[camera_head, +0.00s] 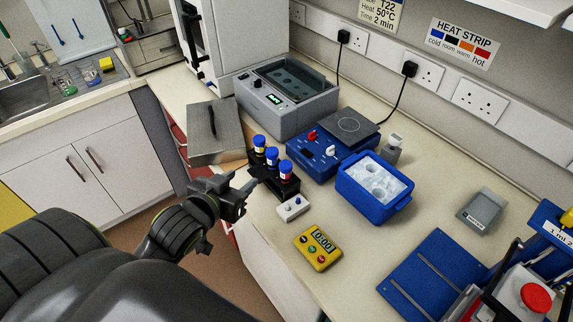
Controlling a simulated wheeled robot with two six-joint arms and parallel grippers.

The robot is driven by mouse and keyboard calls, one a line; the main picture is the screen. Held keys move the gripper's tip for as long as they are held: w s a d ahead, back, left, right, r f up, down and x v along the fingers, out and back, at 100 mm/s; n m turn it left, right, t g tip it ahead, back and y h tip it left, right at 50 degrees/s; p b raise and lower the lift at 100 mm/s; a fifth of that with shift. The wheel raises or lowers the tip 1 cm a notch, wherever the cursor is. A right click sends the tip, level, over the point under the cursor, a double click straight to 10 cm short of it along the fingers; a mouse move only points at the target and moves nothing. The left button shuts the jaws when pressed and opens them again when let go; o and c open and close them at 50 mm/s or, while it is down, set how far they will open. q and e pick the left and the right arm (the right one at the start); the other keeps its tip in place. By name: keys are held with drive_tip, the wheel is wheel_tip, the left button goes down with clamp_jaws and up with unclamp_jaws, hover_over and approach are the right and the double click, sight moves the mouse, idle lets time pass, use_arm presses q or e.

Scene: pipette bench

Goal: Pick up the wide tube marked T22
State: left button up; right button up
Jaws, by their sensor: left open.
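Whether a finger touches the rack is unclear. My right gripper is out of view.
A small white block (292,208) and a yellow timer (318,248) lie in front of the rack. Behind are a blue device (322,158), a grey water bath (285,95) and a blue ice box (372,190). A metal box (214,140) stands left.

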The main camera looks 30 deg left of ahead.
use_arm(q)
drive_tip(key=p, duration=0.2)
approach(271, 152)
drive_tip(key=x, duration=0.5)
drive_tip(key=shift+w+f, duration=0.15)
drive_tip(key=shift+f, duration=0.2)
drive_tip(key=shift+w+p, duration=0.45)
drive_tip(key=shift+w, duration=0.05)
drive_tip(key=shift+p+x, duration=0.7)
drive_tip(key=shift+x, duration=1.45)
drive_tip(key=c, duration=0.7)
drive_tip(key=shift+r, duration=0.1)
drive_tip(key=shift+c, duration=0.2)
